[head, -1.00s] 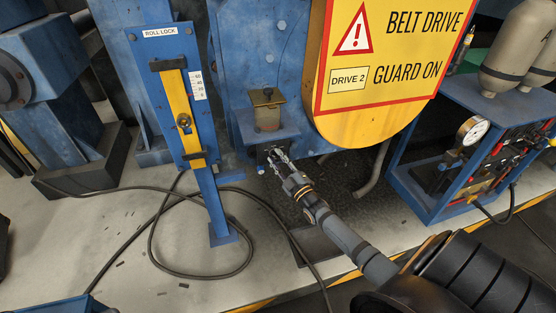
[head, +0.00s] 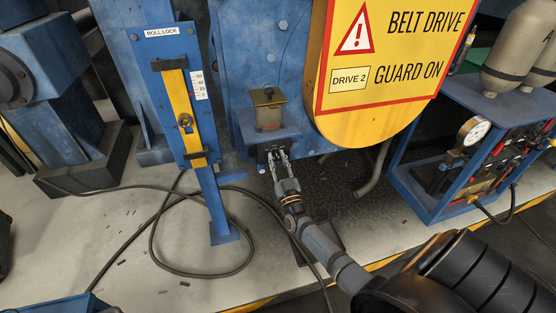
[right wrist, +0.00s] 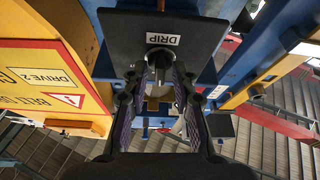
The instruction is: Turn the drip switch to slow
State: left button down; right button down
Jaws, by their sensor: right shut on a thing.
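The drip switch shows in the right wrist view as a small dark round knob (right wrist: 160,55) on a black plate (right wrist: 205,32) with a white DRIP label (right wrist: 164,40). In the head view the black plate (head: 263,156) sits under a blue bracket that carries a small amber oiler cup (head: 268,115). My right gripper (head: 279,155) reaches up to it from below. In the right wrist view its two fingers (right wrist: 160,68) are shut on the knob from either side and hide part of it. No slow mark is readable. My left gripper is not in view.
A yellow belt drive guard (head: 365,128) hangs just right of the plate. A blue roll lock post (head: 206,185) stands at left. A blue cart (head: 400,180) with a gauge and tanks is at right. Black cable (head: 160,263) loops on the pale floor.

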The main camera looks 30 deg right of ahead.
jog(key=shift+f+m, duration=0.1)
jog(key=shift+m, duration=0.6)
jog(key=c, duration=1.4)
grip_release()
jog(key=v, duration=1.2)
jog(key=shift+a, duration=0.2)
